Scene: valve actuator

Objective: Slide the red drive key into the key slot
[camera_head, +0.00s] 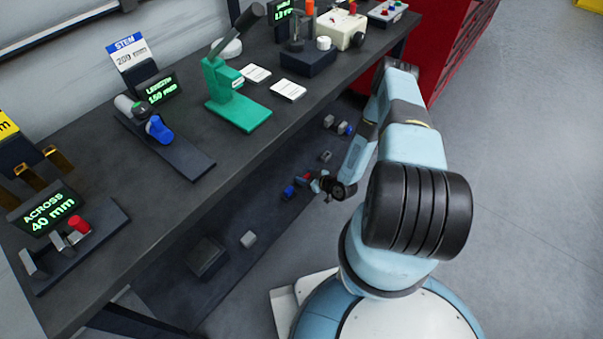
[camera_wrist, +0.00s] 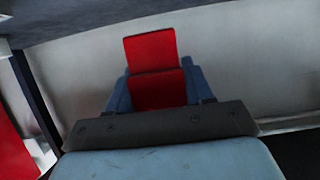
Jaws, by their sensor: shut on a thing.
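In the wrist view my gripper (camera_wrist: 157,74) has its two blue fingers closed on the sides of a red block, the red drive key (camera_wrist: 150,51). The key's far part stands out beyond the fingertips toward a pale grey surface. In the head view my arm reaches down past the front edge of the bench, and its end (camera_head: 318,184) is small and dark above the lower shelf. A small patch of red shows there. I cannot make out the key slot in either view, nor whether the key touches anything.
The dark bench (camera_head: 165,200) carries a green press (camera_head: 226,98), a rack with a blue-ended part (camera_head: 160,130) and a gauge with a red-ended part (camera_head: 79,224). Small blocks lie on the lower shelf (camera_head: 185,285). A red cabinet (camera_head: 440,50) stands behind. Floor at right is clear.

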